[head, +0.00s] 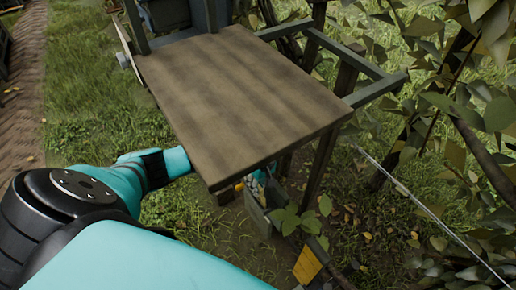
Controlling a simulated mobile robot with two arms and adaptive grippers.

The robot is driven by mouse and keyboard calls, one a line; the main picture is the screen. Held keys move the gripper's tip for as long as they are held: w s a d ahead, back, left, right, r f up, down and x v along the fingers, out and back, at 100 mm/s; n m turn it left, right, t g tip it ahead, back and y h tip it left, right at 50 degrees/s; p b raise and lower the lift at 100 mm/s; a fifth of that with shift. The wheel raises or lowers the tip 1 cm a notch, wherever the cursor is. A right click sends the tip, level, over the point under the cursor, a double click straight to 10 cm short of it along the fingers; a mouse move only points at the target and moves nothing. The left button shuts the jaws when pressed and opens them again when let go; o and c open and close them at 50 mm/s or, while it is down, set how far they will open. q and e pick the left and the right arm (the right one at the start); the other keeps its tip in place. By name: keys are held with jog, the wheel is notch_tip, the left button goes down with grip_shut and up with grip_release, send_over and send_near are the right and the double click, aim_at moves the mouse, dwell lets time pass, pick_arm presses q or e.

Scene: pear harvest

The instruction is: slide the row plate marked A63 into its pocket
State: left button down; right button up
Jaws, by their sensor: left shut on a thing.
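My left arm (128,180) comes in from the left and passes under the near left edge of a wooden tabletop. The tabletop hides much of my left gripper (252,184), and only a small part shows at its near edge. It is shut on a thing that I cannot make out. Just below it is a narrow grey-green holder (259,217); I cannot tell whether it is the pocket. A yellow plate with dark lines (307,263) stands tilted lower right. No A63 marking is readable. My right gripper is not in view.
The wooden tabletop (230,90) fills the middle, with a metal frame (345,50) on its right. A leafy plant (295,218) grows beside the holder. Branches and a thin wire (430,208) are on the right. Grass (85,70) lies open on the left.

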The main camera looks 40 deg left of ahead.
pick_arm(q)
jog(key=c, duration=1.4)
grip_release()
jog(key=shift+o, duration=0.8)
jog(key=shift+r+p, duration=1.8)
jog(key=shift+r, duration=0.8)
